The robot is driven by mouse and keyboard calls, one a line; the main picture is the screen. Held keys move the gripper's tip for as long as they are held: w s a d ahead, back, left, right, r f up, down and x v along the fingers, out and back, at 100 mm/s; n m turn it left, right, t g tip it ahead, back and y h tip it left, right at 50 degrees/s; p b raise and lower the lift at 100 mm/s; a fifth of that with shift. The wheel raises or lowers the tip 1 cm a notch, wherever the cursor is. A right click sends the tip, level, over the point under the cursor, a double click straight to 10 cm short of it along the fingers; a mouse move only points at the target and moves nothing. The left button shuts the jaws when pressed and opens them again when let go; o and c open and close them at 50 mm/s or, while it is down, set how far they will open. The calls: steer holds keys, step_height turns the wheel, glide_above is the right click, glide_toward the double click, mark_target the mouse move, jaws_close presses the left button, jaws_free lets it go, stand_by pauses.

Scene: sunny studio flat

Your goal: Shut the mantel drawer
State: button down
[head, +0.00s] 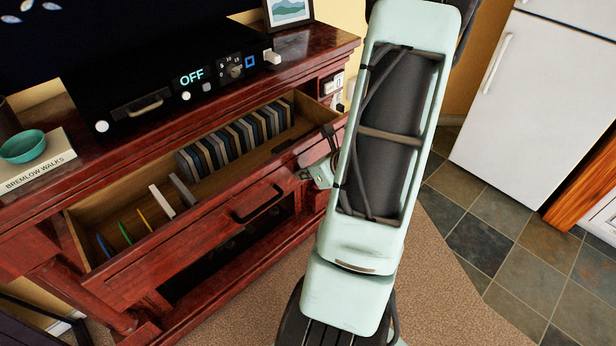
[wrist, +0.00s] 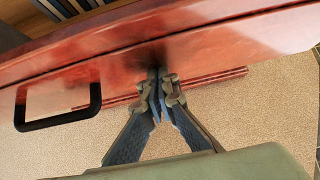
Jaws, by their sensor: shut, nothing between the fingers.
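The mantel drawer is pulled open from the red-brown wooden mantel (head: 330,52). Its front (head: 200,240) carries a black bar handle (head: 258,204). Inside are a row of upright dark cases and a few thin coloured items. In the wrist view the drawer front (wrist: 220,50) spans the upper picture, with the handle (wrist: 58,108) at left. My gripper (wrist: 157,78) is shut and empty, its fingertips at the drawer front, right of the handle; I cannot tell whether they touch.
A black device (head: 130,112) with an "OFF" display stands on the mantel top. A teal bowl (head: 22,146) sits on a book (head: 40,172) at left. A white fridge (head: 540,110) stands at right. Carpet (head: 440,290) and tiled floor (head: 490,235) are clear.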

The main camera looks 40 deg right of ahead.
mark_target(252, 138)
steer(key=w, duration=1.4)
steer(key=w+b, duration=0.1)
steer(key=w, duration=0.6)
steer(key=shift+w+a, duration=0.4)
steer(key=shift+s, duration=0.15)
